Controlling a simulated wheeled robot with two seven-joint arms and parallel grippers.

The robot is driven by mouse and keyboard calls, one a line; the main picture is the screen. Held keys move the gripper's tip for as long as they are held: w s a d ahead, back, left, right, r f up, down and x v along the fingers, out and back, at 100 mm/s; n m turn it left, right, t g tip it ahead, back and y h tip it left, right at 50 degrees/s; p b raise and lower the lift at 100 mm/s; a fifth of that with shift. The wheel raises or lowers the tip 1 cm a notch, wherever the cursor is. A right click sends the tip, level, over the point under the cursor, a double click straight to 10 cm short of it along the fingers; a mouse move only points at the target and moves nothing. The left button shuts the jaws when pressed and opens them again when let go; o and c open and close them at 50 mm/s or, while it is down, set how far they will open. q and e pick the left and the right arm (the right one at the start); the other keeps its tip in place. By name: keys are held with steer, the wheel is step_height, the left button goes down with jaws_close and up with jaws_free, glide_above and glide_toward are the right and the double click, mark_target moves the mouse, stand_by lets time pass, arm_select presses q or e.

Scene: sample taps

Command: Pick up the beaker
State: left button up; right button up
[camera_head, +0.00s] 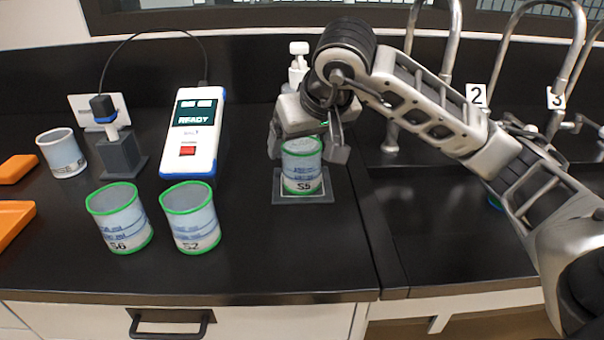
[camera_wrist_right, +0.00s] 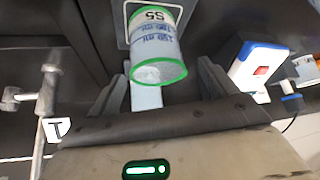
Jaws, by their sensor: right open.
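A blue-and-white beaker with green rims, marked S5 (camera_head: 302,172), stands upright on a small grey square pad (camera_head: 300,198) in the middle of the counter. My right gripper (camera_head: 308,150) is over its top, fingers apart, one on either side near the rim. In the right wrist view the same beaker (camera_wrist_right: 156,38) lies ahead between the tips of the open fingers (camera_wrist_right: 160,80); contact cannot be made out. Beakers S6 (camera_head: 119,218) and S2 (camera_head: 191,218) stand to the left. My left gripper is not in view.
A meter reading READY (camera_head: 194,132), a grey probe holder (camera_head: 119,155) and a white cup (camera_head: 62,153) stand at the left. Orange trays (camera_head: 12,228) lie at the far left edge. Numbered taps (camera_head: 476,95) rise over the sink at right. The counter front is clear.

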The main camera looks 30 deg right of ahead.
mark_target(300, 152)
steer(key=x, duration=0.5)
steer(key=shift+d+f, duration=0.15)
steer(key=shift+d, duration=0.05)
steer(key=c, duration=1)
steer(key=shift+c, duration=0.6)
steer(key=shift+r, duration=0.25)
